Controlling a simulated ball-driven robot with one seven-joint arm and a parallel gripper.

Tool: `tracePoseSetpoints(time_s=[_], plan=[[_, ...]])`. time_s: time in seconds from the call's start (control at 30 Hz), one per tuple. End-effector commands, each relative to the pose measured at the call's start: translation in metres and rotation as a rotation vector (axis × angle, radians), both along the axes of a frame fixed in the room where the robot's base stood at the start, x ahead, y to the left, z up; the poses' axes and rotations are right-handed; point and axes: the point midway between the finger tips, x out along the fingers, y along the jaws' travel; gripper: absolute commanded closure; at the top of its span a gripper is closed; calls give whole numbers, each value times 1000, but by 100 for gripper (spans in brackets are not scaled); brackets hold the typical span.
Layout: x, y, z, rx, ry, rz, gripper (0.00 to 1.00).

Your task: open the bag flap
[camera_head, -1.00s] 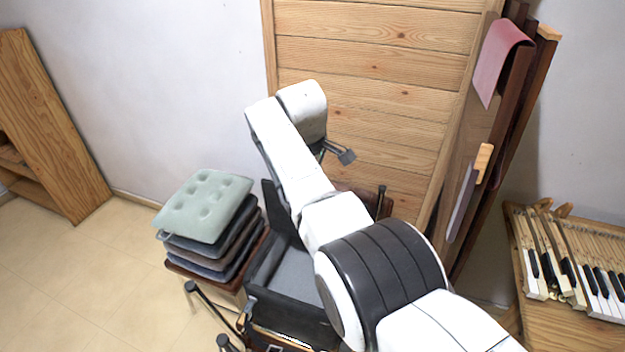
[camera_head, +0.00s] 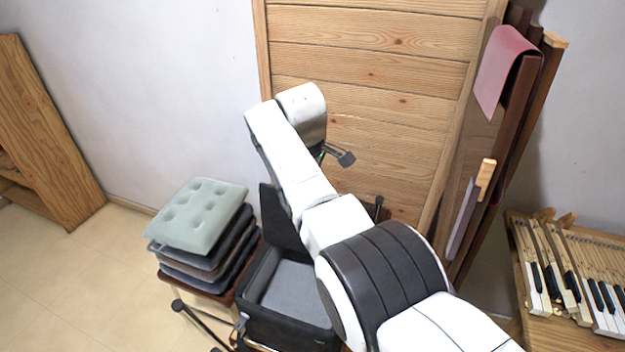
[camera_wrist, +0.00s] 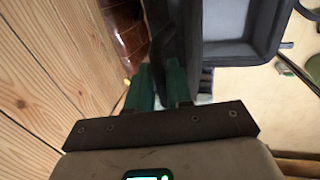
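The bag is a black, box-shaped case (camera_head: 262,312) with a grey inside, standing open-topped on the floor side of the wooden panel. Its black flap (camera_head: 283,218) stands upright at the back edge, partly hidden by my arm. In the wrist view the bag's grey inside (camera_wrist: 228,20) is at the top, and the dark flap (camera_wrist: 190,50) runs edge-on down toward my fingertips. My gripper (camera_head: 338,155) is above and behind the bag. Its two green fingers (camera_wrist: 160,84) are apart, with something dark between or just beyond them. I cannot tell whether they touch the flap.
A stack of cushions (camera_head: 200,215) stands left of the bag. A wooden panel (camera_head: 370,70) rises close behind the gripper. Dark boards with a pink cloth (camera_head: 503,65) lean at the right. Piano keys (camera_head: 570,280) lie at the far right. Floor (camera_head: 85,270) is clear at left.

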Motion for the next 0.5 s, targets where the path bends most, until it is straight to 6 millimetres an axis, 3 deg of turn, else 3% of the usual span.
tracePoseSetpoints(time_s=[0.33, 0.5], plan=[[-2, 1, -2, 2, 9, 1, 70], [-4, 3, 11, 3, 5, 1, 70]])
